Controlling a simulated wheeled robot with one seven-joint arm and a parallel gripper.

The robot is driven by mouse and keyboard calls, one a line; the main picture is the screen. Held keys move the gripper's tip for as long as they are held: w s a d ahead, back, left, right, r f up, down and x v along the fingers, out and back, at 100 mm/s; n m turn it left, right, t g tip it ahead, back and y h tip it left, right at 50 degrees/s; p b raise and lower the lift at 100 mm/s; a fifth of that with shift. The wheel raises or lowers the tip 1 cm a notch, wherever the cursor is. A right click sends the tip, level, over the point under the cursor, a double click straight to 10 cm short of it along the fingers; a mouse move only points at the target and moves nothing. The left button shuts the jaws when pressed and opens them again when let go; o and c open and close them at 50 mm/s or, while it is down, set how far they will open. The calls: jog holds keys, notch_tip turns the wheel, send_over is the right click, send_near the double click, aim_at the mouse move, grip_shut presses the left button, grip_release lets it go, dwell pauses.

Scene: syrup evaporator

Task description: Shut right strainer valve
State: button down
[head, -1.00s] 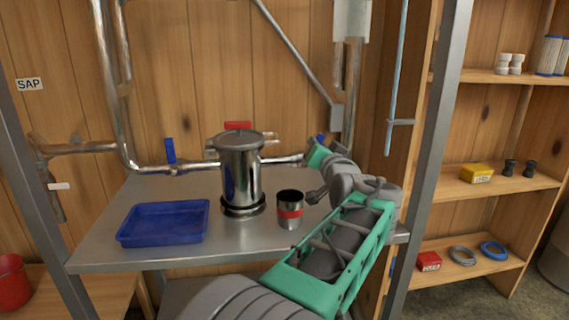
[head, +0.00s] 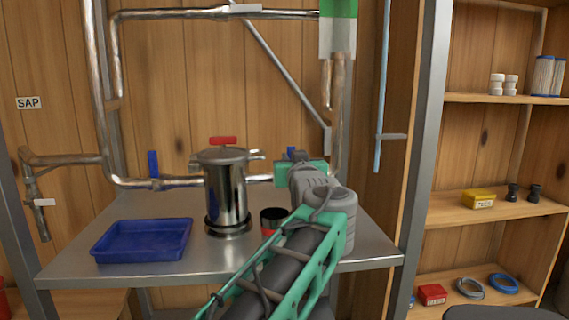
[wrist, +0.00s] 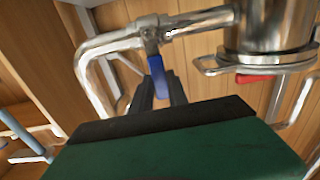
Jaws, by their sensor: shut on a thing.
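The steel strainer (head: 226,192) with a red top handle stands on the metal table. A pipe runs from its right side to the right valve, whose blue lever (head: 291,152) shows just above my gripper (head: 303,173) in the head view. In the wrist view, which is turned over, the blue lever (wrist: 159,76) lies between the two dark fingers of my gripper (wrist: 160,92), which are shut on it. The lever stands crosswise to its pipe (wrist: 198,21). My gripper hides part of the right valve in the head view. The left valve's blue lever (head: 153,164) stands upright.
A blue tray (head: 143,241) sits on the table's left, and a dark cup with a red band (head: 272,219) stands just right of the strainer, partly behind my arm. A steel post (head: 420,150) and shelves (head: 500,205) are at the right.

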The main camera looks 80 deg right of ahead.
jog(key=c, duration=1.3)
grip_release()
jog(key=v, duration=0.7)
jog(key=shift+s+a, duration=0.1)
jog(key=shift+a, duration=0.3)
